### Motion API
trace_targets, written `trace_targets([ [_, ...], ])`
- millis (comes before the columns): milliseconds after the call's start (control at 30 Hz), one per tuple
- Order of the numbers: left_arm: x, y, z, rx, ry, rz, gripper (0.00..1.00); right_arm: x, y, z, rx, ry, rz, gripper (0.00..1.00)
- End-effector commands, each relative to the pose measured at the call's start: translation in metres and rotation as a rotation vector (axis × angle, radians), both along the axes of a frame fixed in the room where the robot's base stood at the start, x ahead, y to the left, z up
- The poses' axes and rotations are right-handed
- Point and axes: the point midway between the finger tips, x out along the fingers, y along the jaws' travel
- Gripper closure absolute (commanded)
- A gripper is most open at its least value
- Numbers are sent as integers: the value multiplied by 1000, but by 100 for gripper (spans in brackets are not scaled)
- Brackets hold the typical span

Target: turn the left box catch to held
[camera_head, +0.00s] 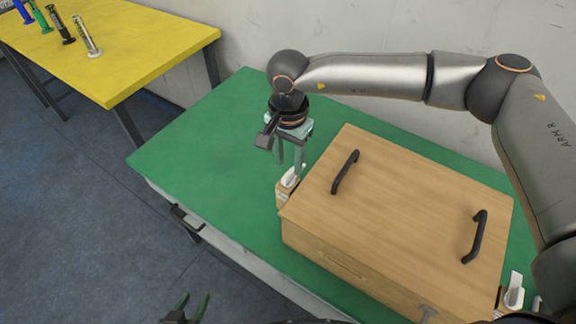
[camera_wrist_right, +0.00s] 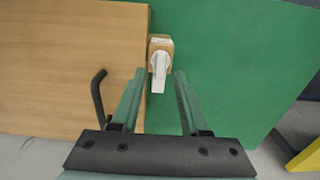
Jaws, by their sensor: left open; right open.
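The wooden box (camera_head: 400,200) lies on the green table with two black handles on its lid. The left box catch (camera_head: 289,184), a white lever on a small wooden block, sits at the box's left end. It also shows in the right wrist view (camera_wrist_right: 160,66), where its lever points toward my gripper's base. My right gripper (camera_head: 289,166) is open and points down just above this catch. In the right wrist view its fingers (camera_wrist_right: 160,78) stand either side of the lever; contact cannot be told. My left gripper (camera_head: 188,306) is open and empty at the bottom edge.
Another white catch (camera_head: 515,291) is at the box's right end. The green table (camera_head: 200,140) is clear left of the box. A yellow table (camera_head: 130,55) with several coloured cylindrical items (camera_head: 86,37) stands at the upper left. A wall is behind.

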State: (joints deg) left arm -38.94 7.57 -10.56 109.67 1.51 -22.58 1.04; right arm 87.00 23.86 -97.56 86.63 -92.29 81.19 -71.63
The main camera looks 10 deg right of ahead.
Motion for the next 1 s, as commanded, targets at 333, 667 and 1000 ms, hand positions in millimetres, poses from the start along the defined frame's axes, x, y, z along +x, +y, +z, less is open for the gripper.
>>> trace_targets([
  [333, 0, 0, 5, 0, 0, 0, 53, 0, 1, -35, 1, 0, 1, 55],
  [667, 0, 0, 4, 0, 0, 0, 53, 0, 1, -36, 1, 0, 1, 62],
  [1000, 0, 0, 5, -1, 0, 1, 53, 0, 1, -36, 1, 0, 1, 100],
])
